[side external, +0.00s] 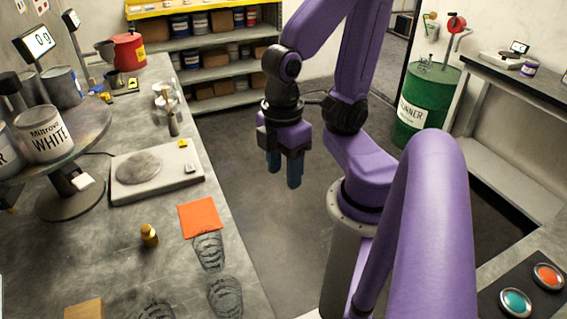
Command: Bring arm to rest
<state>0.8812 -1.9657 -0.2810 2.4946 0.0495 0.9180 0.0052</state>
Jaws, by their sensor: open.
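My gripper (284,172) hangs from my purple arm, pointing down over the open floor to the right of the workbench. Its two blue fingertips are a little apart, and I see nothing between them. It touches nothing in this view. The arm is folded, with its upper part leaving the top edge of the picture.
A green drum (427,105) stands back right. A side table holds teal (515,302) and red (548,276) buttons.

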